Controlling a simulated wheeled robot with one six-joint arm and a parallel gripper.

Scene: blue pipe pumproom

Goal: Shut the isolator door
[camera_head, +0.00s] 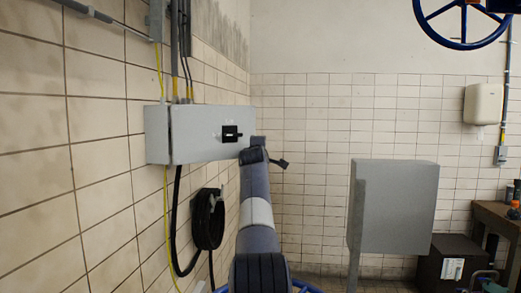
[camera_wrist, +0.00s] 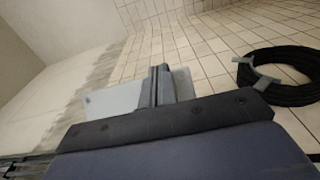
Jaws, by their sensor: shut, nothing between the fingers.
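The isolator is a long light-grey box (camera_head: 157,136) on the tiled left wall in the head view. Its door (camera_head: 202,137) carries a black switch handle (camera_head: 230,134). A thin dark line runs down between the door's near edge and the box's side; I cannot tell how wide a gap this is. My gripper (camera_head: 259,141) is shut and empty by the door's far right edge. In the wrist view my gripper (camera_wrist: 160,84) overlaps a pale grey panel (camera_wrist: 115,98), which shows on both sides of the fingers. Contact cannot be made out.
A black cable coil (camera_head: 207,220) hangs on the wall below the box and shows in the wrist view (camera_wrist: 282,75). Conduits (camera_head: 180,50) rise above the box. A grey cabinet (camera_head: 397,207) stands to the right, and a blue handwheel (camera_head: 462,20) is at upper right.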

